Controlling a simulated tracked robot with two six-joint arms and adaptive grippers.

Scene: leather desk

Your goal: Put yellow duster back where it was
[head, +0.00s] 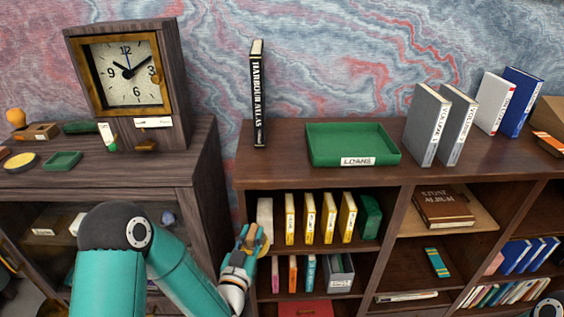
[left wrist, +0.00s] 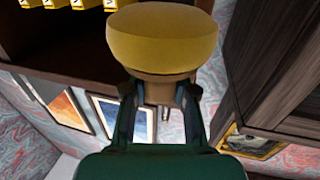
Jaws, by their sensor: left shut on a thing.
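The yellow duster shows large in the left wrist view (left wrist: 162,38), with a broad rounded yellow head and a tan neck below it. My left gripper (left wrist: 160,108) is shut on its neck. In the head view, my left gripper (head: 247,252) is in front of the left end of the bookcase's upper shelf, beside the white book. Only a small yellowish part of the duster (head: 264,241) shows there, and the gripper hides much of the rest. My right gripper is not in view.
The bookcase top (head: 290,172) holds a green LOANS tray (head: 350,144), a black book (head: 258,95) and grey books. Yellow books (head: 309,218) stand on its upper shelf. A clock (head: 125,75) stands on the left cabinet, near a green dish (head: 62,161) and a yellow disc (head: 20,162).

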